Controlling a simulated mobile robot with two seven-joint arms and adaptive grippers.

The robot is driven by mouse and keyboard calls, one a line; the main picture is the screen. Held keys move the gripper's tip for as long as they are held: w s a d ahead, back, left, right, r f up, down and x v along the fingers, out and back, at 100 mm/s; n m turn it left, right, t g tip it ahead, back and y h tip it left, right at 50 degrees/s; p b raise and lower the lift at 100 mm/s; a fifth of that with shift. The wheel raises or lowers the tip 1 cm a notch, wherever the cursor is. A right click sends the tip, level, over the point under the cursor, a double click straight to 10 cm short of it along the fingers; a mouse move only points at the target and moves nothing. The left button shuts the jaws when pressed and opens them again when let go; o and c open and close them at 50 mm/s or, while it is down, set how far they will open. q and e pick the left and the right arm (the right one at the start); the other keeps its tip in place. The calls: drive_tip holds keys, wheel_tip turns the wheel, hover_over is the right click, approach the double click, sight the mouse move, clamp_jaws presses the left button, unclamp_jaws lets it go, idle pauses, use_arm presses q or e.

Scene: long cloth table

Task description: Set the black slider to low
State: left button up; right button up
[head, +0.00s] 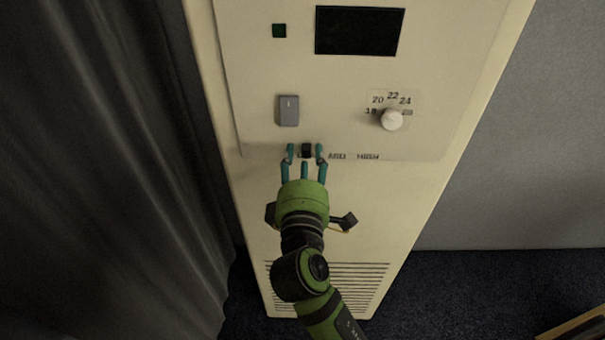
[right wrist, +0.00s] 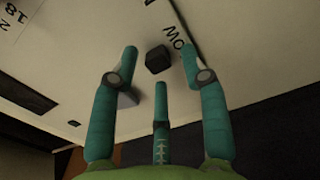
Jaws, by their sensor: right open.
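The black slider (head: 306,150) is a small dark block low on the cream panel (head: 430,130). It sits at the left end of the row of labels, left of the MED and HIGH lettering. My right gripper (head: 305,155) is open, with its teal fingers on either side of the slider and no clear contact. In the right wrist view the slider (right wrist: 158,59) shows between the spread fingertips of the gripper (right wrist: 160,65). Partly hidden lettering lies beside it, by a finger. My left gripper is not in view.
A dark curtain (head: 110,170) hangs at left. A vent grille (head: 362,285) lies below.

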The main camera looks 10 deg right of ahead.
drive_tip(key=v, duration=1.1)
drive_tip(key=shift+s+a, duration=0.3)
drive_tip(key=shift+a, duration=0.05)
drive_tip(key=w+a+f+n+g+y, duration=0.1)
drive_tip(key=a+f+g+y, duration=0.15)
drive_tip(key=f, duration=0.75)
drive_tip(key=w+a+f+n+g+y, duration=0.1)
drive_tip(key=a+f+y, duration=0.15)
drive_tip(key=f, duration=0.65)
drive_tip(key=s+d+f+m+g, duration=0.1)
drive_tip(key=s+f+g, duration=0.15)
drive_tip(key=f, duration=0.65)
drive_tip(key=s+f+g, duration=0.2)
drive_tip(key=s+f, duration=0.1)
drive_tip(key=f, duration=0.7)
drive_tip(key=s+d+f+m+g, duration=0.2)
drive_tip(key=s+d+f, duration=0.1)
drive_tip(key=s+f, duration=0.3)
drive_tip(key=s+d+f+m+g, duration=0.2)
drive_tip(key=s+d+f+m, duration=0.15)
drive_tip(key=f, duration=0.45)
drive_tip(key=s+d+f+m+g, duration=0.2)
drive_tip(key=s+d+f+m, duration=0.2)
drive_tip(key=s+d, duration=0.2)
drive_tip(key=s+d+f+m+g, duration=0.2)
drive_tip(key=s+d+f+m, duration=0.2)
drive_tip(key=s, duration=0.7)
drive_tip(key=shift+d+f, duration=0.65)
drive_tip(key=shift+d, duration=0.2)
